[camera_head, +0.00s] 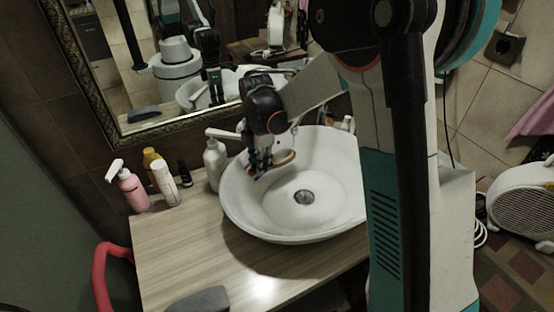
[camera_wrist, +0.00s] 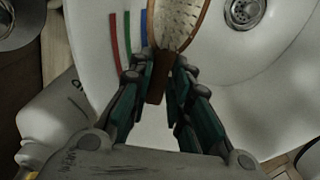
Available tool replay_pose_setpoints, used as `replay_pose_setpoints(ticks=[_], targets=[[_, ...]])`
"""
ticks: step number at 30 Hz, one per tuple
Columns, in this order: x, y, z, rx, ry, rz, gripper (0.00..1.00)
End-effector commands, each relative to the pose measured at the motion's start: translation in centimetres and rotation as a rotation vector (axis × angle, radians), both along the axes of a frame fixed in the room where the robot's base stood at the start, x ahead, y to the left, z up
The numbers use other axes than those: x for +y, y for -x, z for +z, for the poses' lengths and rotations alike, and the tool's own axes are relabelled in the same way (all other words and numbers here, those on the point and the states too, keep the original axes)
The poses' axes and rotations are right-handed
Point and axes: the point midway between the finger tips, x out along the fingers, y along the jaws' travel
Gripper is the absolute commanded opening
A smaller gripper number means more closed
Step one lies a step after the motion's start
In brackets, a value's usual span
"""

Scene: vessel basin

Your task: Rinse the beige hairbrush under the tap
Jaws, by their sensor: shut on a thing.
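The hairbrush (camera_wrist: 180,22) has a beige bristle pad in an orange-brown frame. Its brown handle (camera_wrist: 157,88) is between the fingers of my gripper (camera_wrist: 162,62) in the wrist view, and the gripper is shut on it. In the head view my gripper (camera_head: 259,166) points down over the left part of the white basin (camera_head: 243,212), and the orange edge of the brush (camera_head: 285,159) shows beside it. The brush head points toward the drain side. The basin's drain (camera_head: 304,197) is also in the wrist view (camera_wrist: 243,12). I cannot clearly make out the tap or any running water.
A white pump bottle (camera_head: 215,163) stands close to the basin's left rim. A pink bottle (camera_head: 133,190), a white bottle (camera_head: 166,184) and a yellow one (camera_head: 150,157) stand further left. A grey object (camera_head: 200,300) lies at the front. The wooden counter (camera_head: 185,248) is mostly clear between.

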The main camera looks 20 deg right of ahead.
Motion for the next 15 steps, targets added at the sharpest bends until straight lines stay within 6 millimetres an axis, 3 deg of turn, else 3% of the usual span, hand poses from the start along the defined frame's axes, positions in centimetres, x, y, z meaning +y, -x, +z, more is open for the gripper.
replay_pose_setpoints(ticks=[5, 15], targets=[[0.0, 0.3, 0.0, 0.0, 0.0, 0.0, 0.0], [0.1, 2.7, 0.0, 0.0, 0.0, -0.001, 0.0]])
